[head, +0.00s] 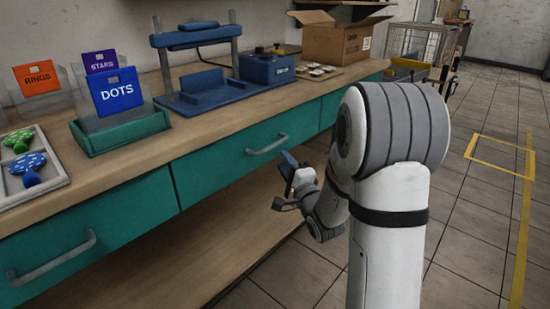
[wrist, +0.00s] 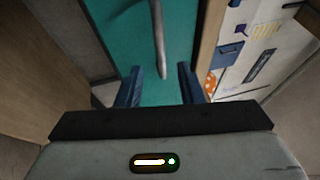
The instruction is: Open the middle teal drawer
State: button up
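The middle teal drawer (head: 225,160) is closed under the wooden worktop, its front level with the neighbouring fronts. Its grey bar handle (head: 267,145) is on the front. My gripper (head: 283,182) is in front of the drawer, below and right of the handle in the head view. In the wrist view, my gripper (wrist: 160,72) is open, with its blue fingers apart and nothing held. The handle (wrist: 160,45) runs up the picture, its near end between the fingertips; contact cannot be told. The teal front (wrist: 130,30) is behind it.
A left teal drawer (head: 90,235) with its own handle is also closed. The worktop (head: 150,152) holds card holders, a paddle tray (head: 30,190), a blue press (head: 205,85) and a cardboard box (head: 335,40). A lower wooden shelf (head: 170,250) lies beneath. Tiled floor is free at right.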

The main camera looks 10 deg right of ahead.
jog(key=b+x, duration=0.1)
jog(key=x, duration=0.5)
jog(key=shift+w+r, duration=0.2)
jog(key=shift+w, duration=0.15)
jog(key=shift+a, duration=0.15)
jog(key=shift+c, duration=0.4)
grip_shut()
